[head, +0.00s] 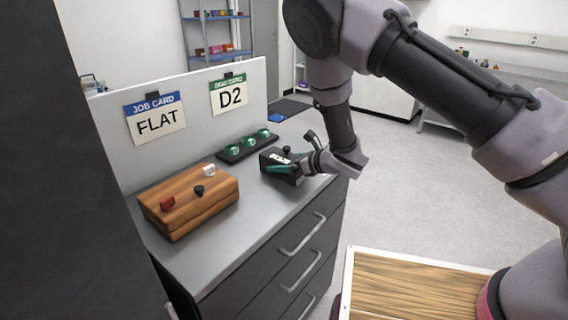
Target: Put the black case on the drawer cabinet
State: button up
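A black case (270,161) with a small pale label is at the right edge of the grey drawer cabinet top (190,255). My gripper (297,163) reaches in from the right and is right at the case, overlapping its right side. A green strip shows along the case's near side. I cannot tell whether the fingers are closed on the case, or whether the case rests on the top or is slightly above it.
A wooden block (190,215) with red, black and white pieces stands left on the cabinet top. Behind the case is a black rack (234,154) with several green discs. A panel (190,90) with cards "FLAT" and "D2" stands along the back. Bare top lies in front.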

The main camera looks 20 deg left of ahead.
jog(key=shift+d, duration=0.1)
jog(key=v, duration=1.2)
jog(key=w+d+r+m+t+h, duration=0.2)
jog(key=w+d+r+m+t, duration=0.25)
jog(key=w+r+m, duration=0.3)
jog(key=w+d+r+m+t+h, duration=0.1)
jog(key=w+d+r+m+h, duration=0.15)
jog(key=d+r+m, duration=0.65)
jog(key=w+d+r+m+h, duration=0.1)
jog(key=d+r+m+h, duration=0.4)
jog(key=d+m, duration=0.7)
jog(key=s+d+r+m+g+h, duration=0.1)
jog(key=s+d+r+m+g, duration=0.1)
jog(key=s+d+r+m, duration=1.05)
jog(key=s+a+m+g, duration=0.1)
jog(key=s+a+m, duration=0.1)
jog(key=s+m, duration=1)
jog(key=shift+s+a+f+m+g, duration=0.15)
jog(key=shift+s+m+g, duration=0.2)
jog(key=shift+s, duration=0.15)
